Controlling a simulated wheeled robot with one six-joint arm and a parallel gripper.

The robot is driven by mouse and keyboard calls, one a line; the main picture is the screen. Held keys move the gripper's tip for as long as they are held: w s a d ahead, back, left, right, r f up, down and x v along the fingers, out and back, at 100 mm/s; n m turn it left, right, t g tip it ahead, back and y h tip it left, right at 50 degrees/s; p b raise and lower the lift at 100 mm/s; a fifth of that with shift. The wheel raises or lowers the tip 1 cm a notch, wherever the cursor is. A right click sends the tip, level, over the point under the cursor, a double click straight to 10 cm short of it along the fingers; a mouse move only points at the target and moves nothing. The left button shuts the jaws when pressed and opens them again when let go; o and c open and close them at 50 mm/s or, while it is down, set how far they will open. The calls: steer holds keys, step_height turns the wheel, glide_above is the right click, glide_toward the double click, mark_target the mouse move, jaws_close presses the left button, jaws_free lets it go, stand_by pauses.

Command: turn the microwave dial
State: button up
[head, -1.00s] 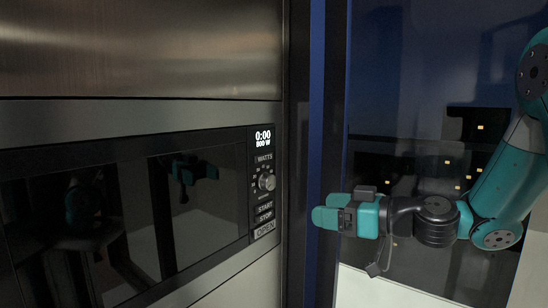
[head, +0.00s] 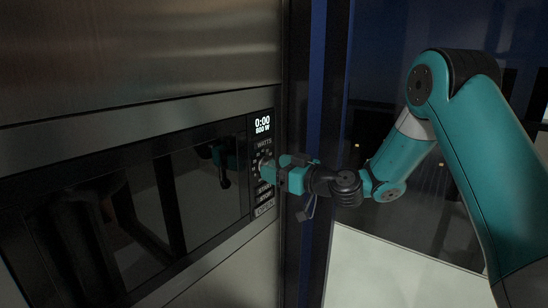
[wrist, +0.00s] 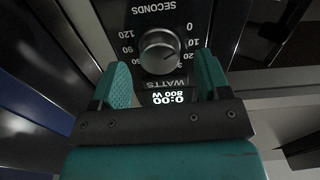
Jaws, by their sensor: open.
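The microwave (head: 75,225) is built into the wall at the left of the head view, with a dark glass door and a narrow control panel at its right end. The round silver dial (wrist: 158,50) shows clearly in the wrist view, upside down, with a scale of seconds around it. My gripper (wrist: 162,72) is open, its teal fingers apart, one towards each side of the dial; contact does not show. In the head view my gripper (head: 267,172) is at the control panel and mostly hides the dial.
The lit display (head: 262,125) reads 0:00 and 800 W, above the dial. The START and STOP buttons and OPEN label (head: 264,209) are below it. A dark upright frame (head: 298,80) stands just right of the microwave, behind my arm.

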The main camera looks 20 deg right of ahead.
steer(key=shift+x, duration=0.8)
steer(key=c, duration=0.9)
steer(key=shift+c, duration=0.2)
